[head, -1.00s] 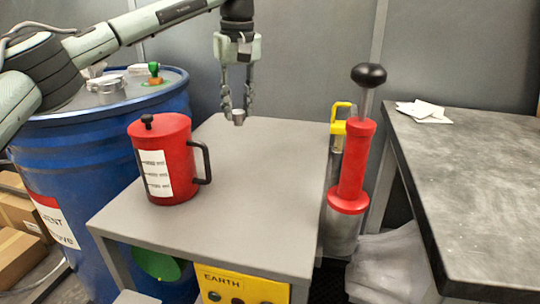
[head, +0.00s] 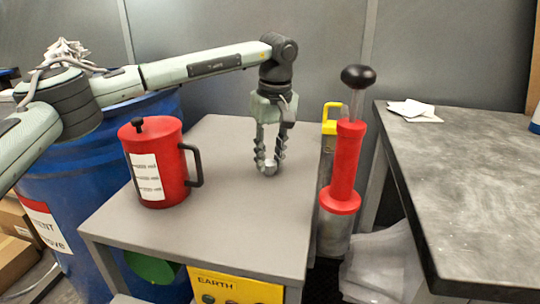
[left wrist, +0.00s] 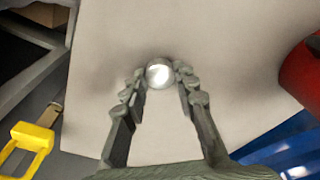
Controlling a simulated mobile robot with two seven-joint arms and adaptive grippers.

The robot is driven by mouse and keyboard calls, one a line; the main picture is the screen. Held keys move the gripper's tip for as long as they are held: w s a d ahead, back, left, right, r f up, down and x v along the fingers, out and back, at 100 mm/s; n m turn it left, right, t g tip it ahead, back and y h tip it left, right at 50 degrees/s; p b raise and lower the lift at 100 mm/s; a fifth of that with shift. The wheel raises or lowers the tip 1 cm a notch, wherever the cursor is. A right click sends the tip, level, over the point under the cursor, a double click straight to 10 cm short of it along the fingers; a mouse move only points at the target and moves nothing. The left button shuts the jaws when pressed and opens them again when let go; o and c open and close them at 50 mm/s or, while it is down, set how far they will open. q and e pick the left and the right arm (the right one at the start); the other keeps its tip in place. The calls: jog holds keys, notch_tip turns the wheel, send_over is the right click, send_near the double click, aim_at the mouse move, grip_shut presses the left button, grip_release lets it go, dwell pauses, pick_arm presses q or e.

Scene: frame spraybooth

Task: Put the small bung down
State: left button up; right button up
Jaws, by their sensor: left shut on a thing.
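The small bung (head: 269,168) is a small round metal piece between the fingertips of my left gripper (head: 269,160). In the left wrist view the bung (left wrist: 160,74) shows as a shiny disc, with the left gripper (left wrist: 160,80) shut on it. In the head view it is at or just above the grey table top (head: 235,225); I cannot tell whether it touches. My right gripper is in neither view.
A red jug (head: 158,165) with a black handle stands to the left on the table. A red hand pump (head: 346,165) and a yellow-handled thing (head: 329,125) stand past the right edge. A blue drum (head: 75,190) is at left, a dark workbench (head: 470,190) at right.

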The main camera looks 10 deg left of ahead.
aim_at(273, 165)
pick_arm(q)
jog(key=shift+f, duration=0.1)
jog(key=o, duration=1)
jog(key=shift+c, duration=0.2)
notch_tip(273, 165, up, 12)
jog(key=s+d, duration=0.1)
